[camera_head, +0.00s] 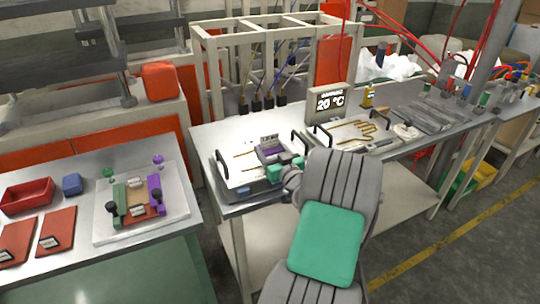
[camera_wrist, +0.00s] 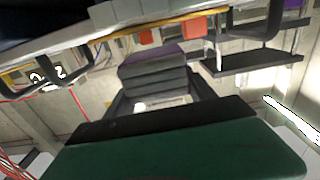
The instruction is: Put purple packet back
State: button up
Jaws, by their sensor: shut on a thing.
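The purple packet (camera_head: 270,152) shows in the head view over the near-left tray on the middle bench, at the end of my arm. In the wrist view a dark, ribbed block with a purple top (camera_wrist: 152,57) sits between my dark fingers; I take it to be the packet. My gripper (camera_head: 280,160), with teal and dark parts, is shut on it. It also shows in the wrist view (camera_wrist: 160,100). My gripper hides part of the packet, and I cannot tell whether the packet touches the tray.
The tray (camera_head: 232,178) has black handles. A second handled tray (camera_head: 342,131) lies to its right, by a 20 °C display (camera_head: 328,103). On the left table are a white board (camera_head: 102,228) with purple and green parts, a red bin (camera_head: 27,196) and a blue block (camera_head: 72,184).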

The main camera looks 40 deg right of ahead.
notch_tip(320, 180, down, 2)
jog(key=shift+f, duration=0.15)
jog(key=shift+a, duration=0.1)
jog(key=shift+f, duration=0.2)
jog(key=o, duration=1.6)
jog(key=shift+r, duration=0.1)
